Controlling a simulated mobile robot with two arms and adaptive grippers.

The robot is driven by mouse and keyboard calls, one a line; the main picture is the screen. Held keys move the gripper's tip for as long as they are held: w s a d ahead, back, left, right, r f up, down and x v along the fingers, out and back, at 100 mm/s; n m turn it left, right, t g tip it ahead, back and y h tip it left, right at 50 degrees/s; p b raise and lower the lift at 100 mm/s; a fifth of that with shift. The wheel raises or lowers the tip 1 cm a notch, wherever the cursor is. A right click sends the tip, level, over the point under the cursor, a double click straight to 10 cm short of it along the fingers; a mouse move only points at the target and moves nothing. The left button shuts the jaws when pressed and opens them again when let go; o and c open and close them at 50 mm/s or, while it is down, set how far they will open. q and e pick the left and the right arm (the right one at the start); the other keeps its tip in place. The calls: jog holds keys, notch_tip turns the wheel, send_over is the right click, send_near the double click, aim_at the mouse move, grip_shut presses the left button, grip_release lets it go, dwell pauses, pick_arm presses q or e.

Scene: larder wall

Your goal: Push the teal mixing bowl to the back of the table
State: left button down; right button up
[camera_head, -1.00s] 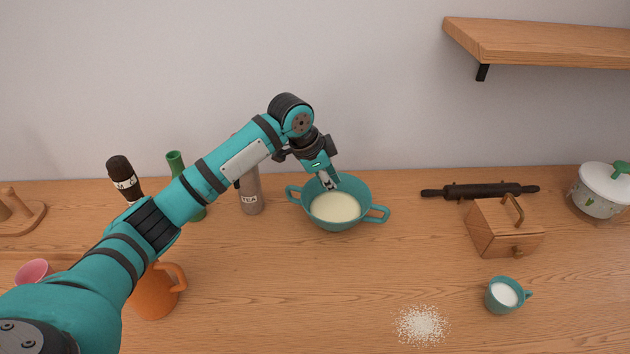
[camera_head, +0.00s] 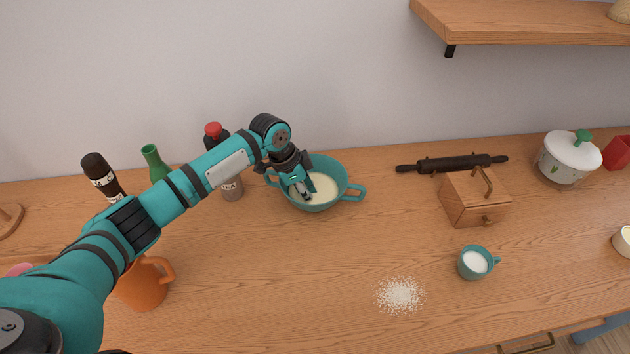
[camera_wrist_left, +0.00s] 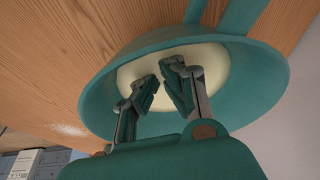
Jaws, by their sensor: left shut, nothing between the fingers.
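The teal mixing bowl (camera_head: 342,173) stands upright near the back edge of the table (camera_head: 300,265), with a handle on each side and pale cream contents. My left gripper (camera_head: 305,196) is shut and empty. Its fingertips overlap the front-left part of the bowl's inside in the head view. In the left wrist view the fingers (camera_wrist_left: 160,85) show in front of the pale contents, with the bowl (camera_wrist_left: 265,75) around them. I cannot tell whether they touch the bowl. The gripper and wrist hide the bowl's left part. My right gripper is not in view.
A rolling pin (camera_head: 452,164), wooden box (camera_head: 474,199) and white pot (camera_head: 568,160) are to the right. A small teal cup (camera_head: 473,264) and white grains (camera_head: 400,295) lie nearer. An orange jug (camera_head: 145,285) stands front left.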

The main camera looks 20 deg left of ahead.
aim_at(292, 192)
pick_arm(q)
jog(key=shift+s+a, duration=0.2)
jog(key=shift+a, duration=0.2)
jog(key=shift+w+d, duration=0.1)
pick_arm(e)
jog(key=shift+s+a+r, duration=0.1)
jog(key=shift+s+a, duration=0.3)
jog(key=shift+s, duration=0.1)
pick_arm(q)
jog(key=shift+s+a+r+p, duration=0.1)
jog(key=shift+s+a+p, duration=0.2)
jog(key=shift+a+p, duration=0.2)
jog(key=shift+s+a+p, duration=0.25)
jog(key=shift+a+p, duration=0.1)
jog(key=shift+a, duration=0.2)
jog(key=shift+s+a, duration=0.15)
jog(key=shift+a, duration=0.05)
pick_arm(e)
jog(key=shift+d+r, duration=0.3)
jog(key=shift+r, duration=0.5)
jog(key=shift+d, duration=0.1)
pick_arm(q)
jog(key=shift+a+r, duration=0.1)
jog(key=shift+r, duration=0.25)
jog(key=v, duration=1.1)
